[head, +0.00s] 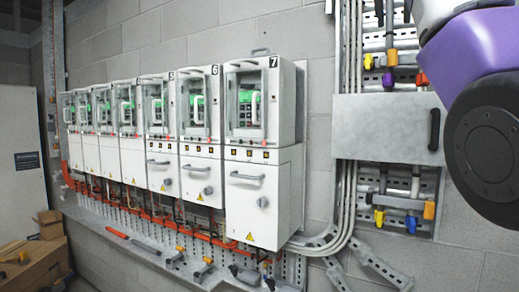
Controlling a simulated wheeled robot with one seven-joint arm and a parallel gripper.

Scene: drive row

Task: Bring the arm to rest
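Part of my arm (468,95) shows at the upper right, a purple and white link with a round black joint. It is raised in front of the wall, near a grey metal box. My gripper is out of the picture, so whether it is open or shut does not show.
A row of several numbered white drive cabinets (263,190) runs along the grey block wall. A grey box with a black handle (387,129) is at the right. A perforated metal tray with tools (150,248) runs below. Cardboard boxes (40,262) stand at the lower left.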

